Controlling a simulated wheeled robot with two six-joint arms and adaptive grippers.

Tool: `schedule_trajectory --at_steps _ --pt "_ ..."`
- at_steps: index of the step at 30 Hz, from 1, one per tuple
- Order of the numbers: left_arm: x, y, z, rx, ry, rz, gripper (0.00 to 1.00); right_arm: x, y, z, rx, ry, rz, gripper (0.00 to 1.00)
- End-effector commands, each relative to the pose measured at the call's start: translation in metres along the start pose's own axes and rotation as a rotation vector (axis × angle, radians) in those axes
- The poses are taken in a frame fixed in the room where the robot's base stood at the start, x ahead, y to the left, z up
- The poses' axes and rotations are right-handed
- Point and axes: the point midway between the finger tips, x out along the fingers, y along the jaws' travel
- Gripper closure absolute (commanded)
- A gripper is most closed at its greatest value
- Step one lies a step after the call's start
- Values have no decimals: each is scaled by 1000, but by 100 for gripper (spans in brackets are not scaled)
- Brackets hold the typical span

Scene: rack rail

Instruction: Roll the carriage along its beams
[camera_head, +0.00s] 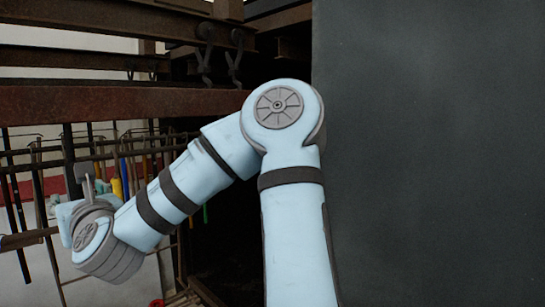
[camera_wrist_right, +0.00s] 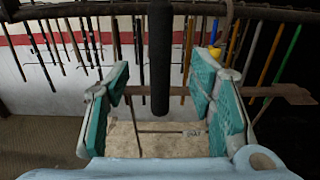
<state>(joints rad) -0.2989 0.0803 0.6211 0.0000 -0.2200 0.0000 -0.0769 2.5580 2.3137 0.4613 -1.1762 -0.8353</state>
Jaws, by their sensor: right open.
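A hanging rack of rods and tools, which looks like the carriage, shows below a rusty beam (camera_head: 120,103) in the head view. Another beam (camera_head: 110,18) runs above it. A thick black upright bar (camera_head: 68,150) hangs at the rack's left. In the right wrist view this bar (camera_wrist_right: 160,50) stands between the teal pads of my right gripper (camera_wrist_right: 161,78). The gripper is open, with a gap on both sides of the bar. In the head view my right gripper is small and partly hidden by its wrist. My left gripper is not in view.
A large dark panel (camera_head: 430,150) fills the right of the head view. Hooks (camera_head: 205,65) hang from the upper beam. Long thin rods and coloured handles (camera_wrist_right: 284,60) hang on both sides of the gripper. A flat rusty bar (camera_wrist_right: 270,92) crosses behind the fingers.

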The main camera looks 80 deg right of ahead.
Motion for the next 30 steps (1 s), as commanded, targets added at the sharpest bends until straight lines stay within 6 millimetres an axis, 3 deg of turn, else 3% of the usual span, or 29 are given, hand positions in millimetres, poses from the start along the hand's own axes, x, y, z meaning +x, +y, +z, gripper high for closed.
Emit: schedule_trajectory --at_steps 15,23,30 --pt "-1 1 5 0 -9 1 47 27 0 1 0 0 0 50" --pt "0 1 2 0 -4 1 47 29 -1 1 0 0 0 50" --pt "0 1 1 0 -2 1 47 29 -1 1 0 0 0 88"
